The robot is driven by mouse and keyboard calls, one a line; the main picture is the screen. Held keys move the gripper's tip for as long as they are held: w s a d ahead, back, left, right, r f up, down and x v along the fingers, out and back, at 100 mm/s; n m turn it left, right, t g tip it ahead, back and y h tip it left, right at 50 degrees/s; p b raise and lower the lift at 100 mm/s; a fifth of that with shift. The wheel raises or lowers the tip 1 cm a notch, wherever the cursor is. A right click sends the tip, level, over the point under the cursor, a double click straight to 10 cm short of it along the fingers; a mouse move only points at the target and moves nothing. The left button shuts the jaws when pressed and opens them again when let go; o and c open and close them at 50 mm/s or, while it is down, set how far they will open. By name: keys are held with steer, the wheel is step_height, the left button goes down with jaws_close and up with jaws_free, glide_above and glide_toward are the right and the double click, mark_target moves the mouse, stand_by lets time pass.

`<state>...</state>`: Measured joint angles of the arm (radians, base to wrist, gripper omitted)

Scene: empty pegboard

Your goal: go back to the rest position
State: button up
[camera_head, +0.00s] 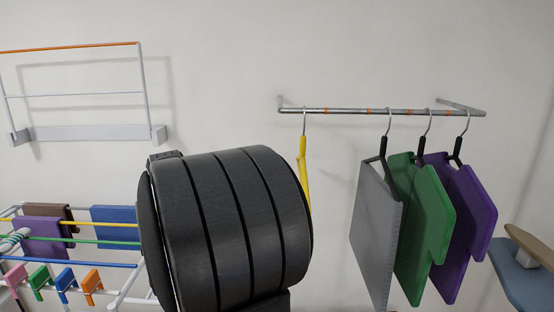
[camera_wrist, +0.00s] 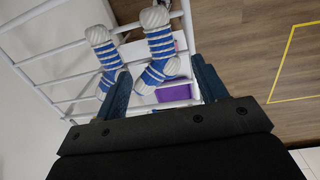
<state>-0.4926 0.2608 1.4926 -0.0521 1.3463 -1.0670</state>
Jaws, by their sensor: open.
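My gripper (camera_wrist: 160,66) shows in the wrist view with its two blue-grey fingers spread wide. Nothing is clamped between them. Two blue-and-white striped socks (camera_wrist: 162,45) (camera_wrist: 104,56) hang on a white rack beyond the fingers; the left finger overlaps one sock in the picture, and I cannot tell whether they touch. In the head view my black arm fills the lower middle, and my gripper is out of sight there.
The drying rack (camera_head: 130,284) at lower left holds cloths and coloured clips. A wall rail (camera_head: 350,111) carries a yellow hanger (camera_head: 303,160) and grey (camera_head: 375,235), green (camera_head: 422,235) and purple (camera_head: 465,225) pieces. A folded wall rack (camera_head: 90,133) is upper left. An ironing board (camera_head: 522,280) stands right.

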steer(key=f, duration=1)
steer(key=shift+w+d+f, duration=0.15)
steer(key=shift+w+f, duration=0.1)
steer(key=shift+w, duration=0.05)
step_height(320, 180, up, 7)
steer(key=shift+f, duration=0.2)
steer(key=w+d+f+m, duration=0.3)
steer(key=w+d+m, duration=0.4)
steer(key=w+d, duration=0.1)
steer(key=w+d+f+m, duration=0.3)
steer(key=w+d+m, duration=0.4)
steer(key=w+d, duration=0.15)
steer(key=s+d+f+m, duration=0.1)
steer(key=s+f, duration=0.1)
steer(key=f, duration=0.4)
steer(key=s+d+f+m, duration=0.1)
steer(key=s+d+f, duration=0.1)
steer(key=f, duration=0.5)
steer(key=shift+s+d+g, duration=0.3)
steer(key=shift+g, duration=0.1)
